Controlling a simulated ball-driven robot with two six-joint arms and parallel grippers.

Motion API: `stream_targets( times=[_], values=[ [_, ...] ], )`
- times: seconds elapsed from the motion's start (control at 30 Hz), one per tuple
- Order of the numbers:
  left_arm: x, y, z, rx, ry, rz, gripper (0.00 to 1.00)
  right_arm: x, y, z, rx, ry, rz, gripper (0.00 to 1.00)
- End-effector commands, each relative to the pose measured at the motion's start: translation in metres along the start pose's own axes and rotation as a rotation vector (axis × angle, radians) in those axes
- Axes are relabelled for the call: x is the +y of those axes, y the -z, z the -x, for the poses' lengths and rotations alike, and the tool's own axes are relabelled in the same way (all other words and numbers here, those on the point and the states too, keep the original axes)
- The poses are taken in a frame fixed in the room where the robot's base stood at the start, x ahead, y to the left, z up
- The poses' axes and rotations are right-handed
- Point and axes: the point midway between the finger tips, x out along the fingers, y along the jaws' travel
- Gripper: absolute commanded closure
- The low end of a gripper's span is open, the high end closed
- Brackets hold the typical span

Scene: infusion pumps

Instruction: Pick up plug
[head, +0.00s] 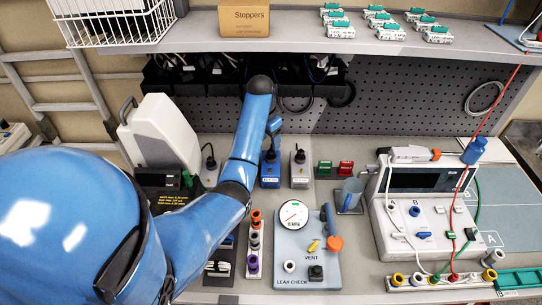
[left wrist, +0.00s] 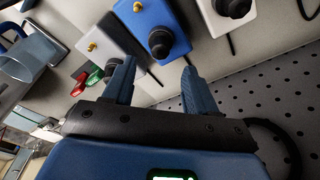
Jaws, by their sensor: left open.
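Black plugs stand in a row of small boxes on the bench. One black plug (head: 270,156) is on a blue box (head: 270,178), and another (head: 299,157) is on a white box (head: 299,178). A third plug (head: 210,162) is on a pale box further left. My left gripper (head: 273,126) hangs just behind and above the blue box. In the left wrist view my left gripper (left wrist: 158,76) is open, with nothing between its fingers. There, the blue box (left wrist: 150,18) and its plug (left wrist: 160,43) lie beyond the fingertips. My right gripper is not in view.
Green and red connectors (head: 335,168) and a grey-blue cup (head: 349,195) sit right of the boxes. A gauge panel (head: 300,240) stands in front. A perforated back wall (head: 400,100) and overhead shelf (head: 390,46) bound the space behind. A white device (head: 430,220) occupies the right.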

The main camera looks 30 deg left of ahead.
Motion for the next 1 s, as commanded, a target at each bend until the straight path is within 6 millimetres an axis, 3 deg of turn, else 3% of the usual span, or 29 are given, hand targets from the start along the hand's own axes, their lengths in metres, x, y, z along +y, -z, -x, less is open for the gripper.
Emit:
stream_targets(
  times=[0.27, 0.6, 0.9, 1.0],
  values=[
    [0.002, -0.003, -0.015, -0.004, -0.002, 0.000, 0.43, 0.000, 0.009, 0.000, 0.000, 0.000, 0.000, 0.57],
    [0.004, -0.007, -0.054, -0.002, -0.001, 0.000, 0.43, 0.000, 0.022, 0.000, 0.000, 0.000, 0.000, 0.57],
    [0.004, -0.007, -0.058, 0.000, 0.000, 0.000, 0.43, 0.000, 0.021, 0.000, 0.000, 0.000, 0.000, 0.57],
    [0.004, -0.007, -0.057, 0.000, 0.000, 0.000, 0.58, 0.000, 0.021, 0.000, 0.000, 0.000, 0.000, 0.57]
  ],
)
